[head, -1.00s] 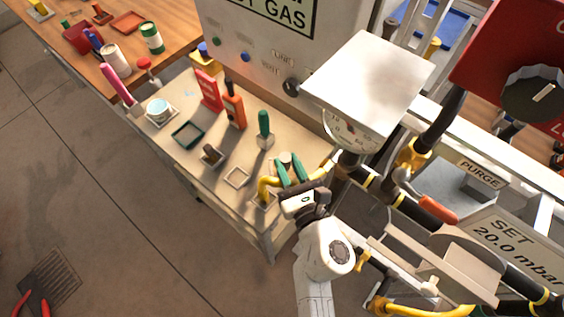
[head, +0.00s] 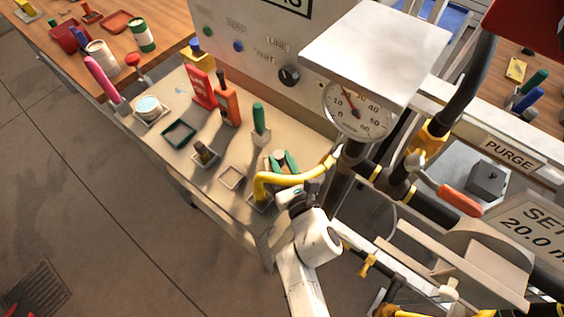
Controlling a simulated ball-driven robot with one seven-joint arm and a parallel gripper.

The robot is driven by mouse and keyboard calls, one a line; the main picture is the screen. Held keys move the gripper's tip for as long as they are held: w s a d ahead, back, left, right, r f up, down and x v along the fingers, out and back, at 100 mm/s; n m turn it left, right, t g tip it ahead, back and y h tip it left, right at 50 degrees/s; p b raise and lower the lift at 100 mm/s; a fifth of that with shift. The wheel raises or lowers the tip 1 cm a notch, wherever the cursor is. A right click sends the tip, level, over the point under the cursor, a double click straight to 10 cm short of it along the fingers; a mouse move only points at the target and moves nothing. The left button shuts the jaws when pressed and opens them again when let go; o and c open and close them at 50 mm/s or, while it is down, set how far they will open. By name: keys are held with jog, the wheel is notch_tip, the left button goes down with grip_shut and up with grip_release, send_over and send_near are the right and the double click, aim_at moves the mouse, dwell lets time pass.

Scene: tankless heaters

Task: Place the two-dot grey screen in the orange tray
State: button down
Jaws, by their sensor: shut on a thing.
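The orange tray (head: 117,22) lies flat on the wooden table at the upper left, far from my gripper. My gripper (head: 305,188) is at the near right end of the pale bench, beside the bent yellow pipe. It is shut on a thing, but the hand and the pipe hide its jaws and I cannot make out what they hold. I cannot pick out the two-dot grey screen for certain in the head view.
The pale bench (head: 190,165) carries a dark green square frame (head: 179,132), a red stand (head: 202,90), an orange tool (head: 227,103) and a green-handled tool (head: 259,122). The yellow pipe (head: 300,179) and weighing scale (head: 362,112) crowd my gripper. Open floor (head: 90,190) lies left.

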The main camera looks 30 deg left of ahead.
jog(key=shift+f, duration=0.15)
jog(key=c, duration=0.9)
grip_release()
jog(key=shift+o, duration=0.2)
